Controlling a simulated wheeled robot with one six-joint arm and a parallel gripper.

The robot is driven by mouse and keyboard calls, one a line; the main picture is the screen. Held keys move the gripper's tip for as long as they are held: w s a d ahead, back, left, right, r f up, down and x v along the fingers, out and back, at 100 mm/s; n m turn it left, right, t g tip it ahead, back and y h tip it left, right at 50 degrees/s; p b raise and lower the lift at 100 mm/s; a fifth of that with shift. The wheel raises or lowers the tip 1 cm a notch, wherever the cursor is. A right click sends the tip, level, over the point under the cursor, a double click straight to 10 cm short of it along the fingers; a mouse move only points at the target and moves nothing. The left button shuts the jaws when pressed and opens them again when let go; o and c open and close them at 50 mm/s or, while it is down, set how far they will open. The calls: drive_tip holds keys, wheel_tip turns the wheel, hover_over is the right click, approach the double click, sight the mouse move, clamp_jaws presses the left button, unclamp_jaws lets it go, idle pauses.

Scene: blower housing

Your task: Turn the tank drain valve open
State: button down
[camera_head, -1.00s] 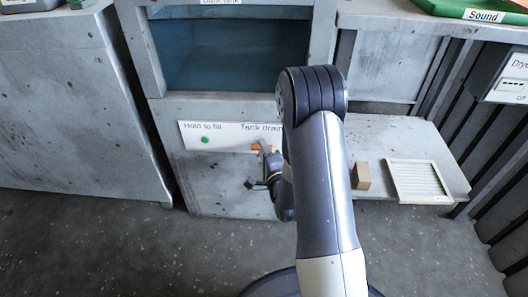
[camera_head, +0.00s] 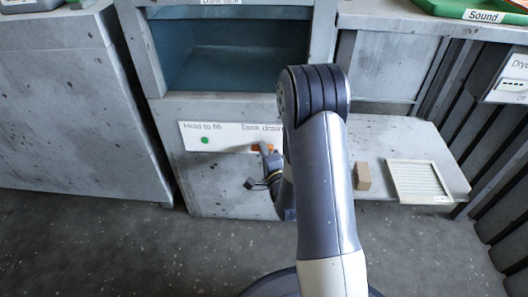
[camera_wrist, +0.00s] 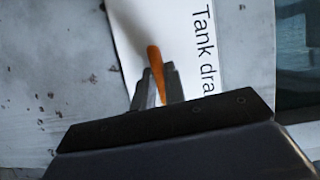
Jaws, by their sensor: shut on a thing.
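The orange tank drain valve handle (camera_wrist: 156,68) stands out from a white label panel (camera_wrist: 129,32) marked "Tank dra…" in the wrist view. My gripper (camera_wrist: 160,84) is shut on the handle, with a grey finger on each side of it. In the head view the orange of the valve (camera_head: 257,148) shows at the panel's right end, and my gripper (camera_head: 264,152) is at it. The dunk tank (camera_head: 235,60) above looks to hold bluish water.
A green button (camera_head: 205,141) sits on the same panel under "Hold to fill". A low shelf (camera_head: 400,140) on the right carries a small brown block (camera_head: 362,176) and a slatted filter panel (camera_head: 420,181). A grey cabinet (camera_head: 80,110) stands left. The floor in front is clear.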

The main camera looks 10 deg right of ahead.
drive_tip(key=shift+w+a+r+n+g+h+p, duration=0.1)
drive_tip(key=shift+n+g+h+p, duration=0.6)
drive_tip(key=shift+n, duration=1.45)
drive_tip(key=shift+s+a+r+n+g+h+p, duration=0.15)
drive_tip(key=shift+n+g+h+p, duration=0.3)
drive_tip(key=shift+n+g+h, duration=1.1)
drive_tip(key=shift+w+a+r+n+g+h+p, duration=0.15)
drive_tip(key=shift+n+h+p, duration=0.35)
drive_tip(key=shift+n, duration=2.2)
drive_tip(key=shift+d+f, duration=0.1)
drive_tip(key=c, duration=1.5)
unclamp_jaws()
drive_tip(key=shift+o, duration=0.2)
